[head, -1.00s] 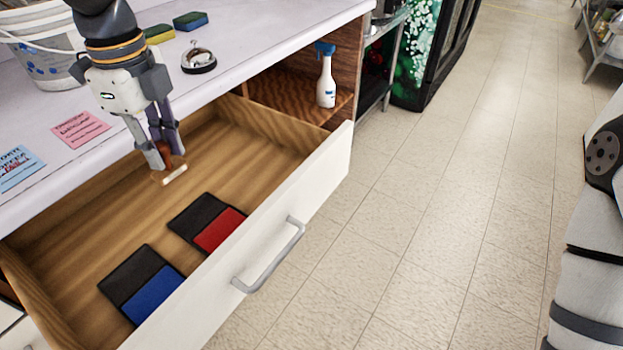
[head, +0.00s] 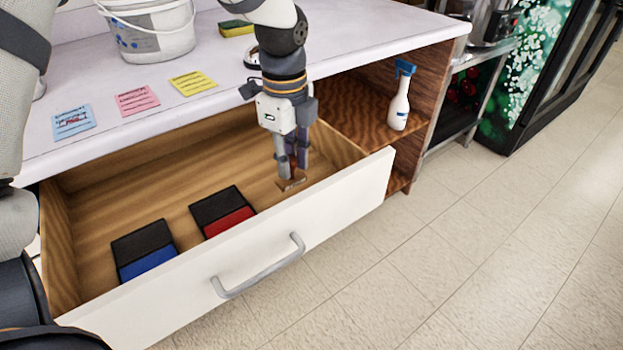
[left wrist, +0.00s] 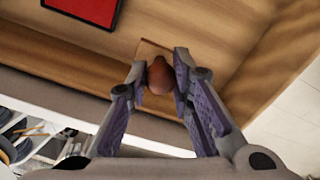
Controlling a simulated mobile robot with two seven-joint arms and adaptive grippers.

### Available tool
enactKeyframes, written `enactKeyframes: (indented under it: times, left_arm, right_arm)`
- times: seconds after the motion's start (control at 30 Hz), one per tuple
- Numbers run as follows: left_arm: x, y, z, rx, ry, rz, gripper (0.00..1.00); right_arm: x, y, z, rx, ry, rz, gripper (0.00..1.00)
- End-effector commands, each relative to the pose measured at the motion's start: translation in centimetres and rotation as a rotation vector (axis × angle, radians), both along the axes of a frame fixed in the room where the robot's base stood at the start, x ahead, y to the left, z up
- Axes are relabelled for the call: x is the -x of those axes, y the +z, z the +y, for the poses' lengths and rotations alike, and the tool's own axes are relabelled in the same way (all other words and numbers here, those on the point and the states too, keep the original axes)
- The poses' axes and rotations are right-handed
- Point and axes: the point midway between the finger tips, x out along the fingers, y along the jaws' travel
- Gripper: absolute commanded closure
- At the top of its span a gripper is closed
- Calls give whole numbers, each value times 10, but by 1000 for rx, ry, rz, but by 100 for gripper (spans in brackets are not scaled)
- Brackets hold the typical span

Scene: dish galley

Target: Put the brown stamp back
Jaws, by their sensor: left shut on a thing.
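My left gripper (head: 291,166) points down into the open drawer (head: 343,194), near its right end. It is shut on the brown stamp (head: 291,183), whose base shows below the fingertips. In the left wrist view the rounded brown handle of the stamp (left wrist: 160,76) sits between both fingers, above the drawer's wooden bottom. I cannot tell whether the base touches the drawer bottom. A red ink pad (head: 229,222) and a blue ink pad (head: 147,262) lie in the drawer to the left of the gripper. My right gripper is not in view.
Blue, pink and yellow notes (head: 137,101) lie on the white counter (head: 220,98) above the drawer. A white bucket (head: 160,40) and a sponge (head: 236,28) stand behind them. A spray bottle (head: 399,98) stands on the shelf to the right. Floor at the right is clear.

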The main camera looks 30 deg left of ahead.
Motion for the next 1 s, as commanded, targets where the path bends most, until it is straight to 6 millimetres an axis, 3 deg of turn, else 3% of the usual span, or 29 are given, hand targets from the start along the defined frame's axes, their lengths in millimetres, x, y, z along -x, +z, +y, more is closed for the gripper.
enactKeyframes:
  times: [0.03, 0.33, 0.47, 0.83, 0.87, 0.9, 0.93, 1.0]
  left_arm:
    - [-8, -21, -1, -2, -1, 16, 97]
    - [-36, -47, -7, -1, -1, 3, 97]
    - [-34, -71, -7, 0, 0, 2, 97]
    - [-34, -75, -7, 0, -1, -4, 97]
    - [-35, -75, -7, 0, -1, -5, 75]
    - [-35, -75, -7, 0, -1, -5, 66]
    - [-35, -75, -7, 0, -1, -5, 59]
    - [-35, -75, -7, 0, -1, -5, 59]
  right_arm:
    - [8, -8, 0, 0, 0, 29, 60]
    - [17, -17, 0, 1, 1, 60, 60]
    - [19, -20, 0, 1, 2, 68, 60]
    - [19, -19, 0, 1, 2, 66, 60]
    - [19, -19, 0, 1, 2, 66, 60]
    - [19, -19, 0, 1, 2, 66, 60]
    - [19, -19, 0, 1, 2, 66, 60]
    - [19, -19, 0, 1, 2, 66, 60]
